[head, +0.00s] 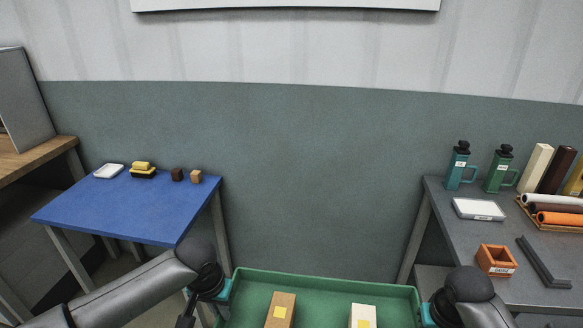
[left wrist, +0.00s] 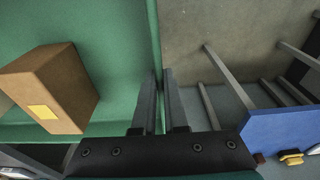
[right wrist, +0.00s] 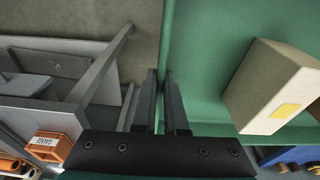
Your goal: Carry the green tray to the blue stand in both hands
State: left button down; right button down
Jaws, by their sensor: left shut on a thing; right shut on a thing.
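The green tray (head: 322,282) is at the bottom middle of the head view, with its front part cut off. It carries a brown box (head: 281,309) and a cream box (head: 363,317), each with a yellow label. My left gripper (left wrist: 162,82) is shut on the tray's wall in the left wrist view. My right gripper (right wrist: 162,80) is shut on the tray's opposite wall in the right wrist view. In the head view both grippers are mostly hidden by my arms. The blue stand (head: 128,212) is a blue-topped table at the left, beyond the tray and apart from it.
The blue top holds a white dish (head: 108,171), yellow and black items (head: 142,170) and two small brown blocks (head: 186,175); its front is clear. A grey table (head: 465,236) at the right holds bottles, rolls and an orange bin (head: 496,261). A wooden bench (head: 30,158) stands far left.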

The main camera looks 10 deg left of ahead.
aim_at(120, 205)
jog(key=j, duration=0.55)
jog(key=i+j, duration=0.1)
jog(key=j, duration=0.4)
jog(key=i+j, duration=0.1)
jog(key=j, duration=0.25)
jog(key=i+j, duration=0.1)
jog(key=j, duration=0.25)
jog(key=i+j, duration=0.15)
jog(key=j, duration=0.25)
jog(key=i+j, duration=0.2)
jog(key=j, duration=0.15)
jog(key=i+j, duration=0.15)
jog(key=j, duration=0.25)
jog(key=i+j, duration=0.2)
jog(key=j, duration=0.15)
jog(key=i+j, duration=0.15)
jog(key=j, duration=0.2)
jog(key=i+j, duration=0.2)
jog(key=j, duration=0.2)
jog(key=i+j, duration=0.15)
jog(key=j, duration=0.2)
